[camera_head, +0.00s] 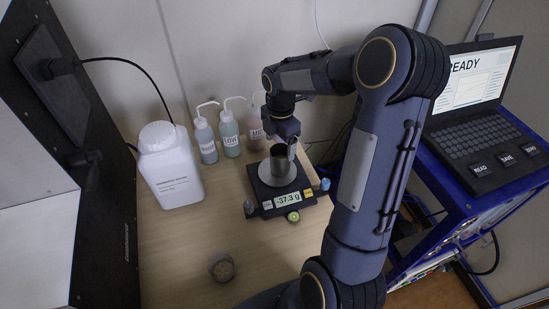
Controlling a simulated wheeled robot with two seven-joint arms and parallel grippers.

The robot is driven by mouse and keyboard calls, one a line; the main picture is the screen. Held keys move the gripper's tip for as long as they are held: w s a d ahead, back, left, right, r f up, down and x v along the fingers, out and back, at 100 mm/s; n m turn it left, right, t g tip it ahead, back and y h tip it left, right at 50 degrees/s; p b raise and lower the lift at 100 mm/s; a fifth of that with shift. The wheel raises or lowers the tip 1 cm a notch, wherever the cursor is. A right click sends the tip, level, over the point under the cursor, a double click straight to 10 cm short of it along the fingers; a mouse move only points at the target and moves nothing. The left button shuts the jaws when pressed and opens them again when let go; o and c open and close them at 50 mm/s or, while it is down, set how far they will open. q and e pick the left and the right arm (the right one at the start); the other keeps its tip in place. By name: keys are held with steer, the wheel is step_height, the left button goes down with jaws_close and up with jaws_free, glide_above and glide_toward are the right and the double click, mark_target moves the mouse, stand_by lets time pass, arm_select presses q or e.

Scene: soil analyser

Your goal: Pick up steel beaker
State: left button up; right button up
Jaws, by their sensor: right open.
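The steel beaker (279,163) stands upright on the round pan of a black scale (263,190), whose display reads -37.3 g. My right gripper (289,150) is at the beaker's rim, pointing down, with a finger in front of its right side. The jaws are open; I cannot tell whether they touch the beaker. My left gripper is not in view.
A white jug (168,172) stands at the left, and several wash bottles (230,135) stand along the back wall. A small round cup (221,268) of brown material sits near the front. A laptop (475,95) is on a blue frame at the right. The front-left tabletop is mostly clear.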

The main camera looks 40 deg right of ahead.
mark_target(280, 156)
step_height(280, 156, down, 6)
steer(key=shift+s+r, duration=0.1)
steer(key=c, duration=1.2)
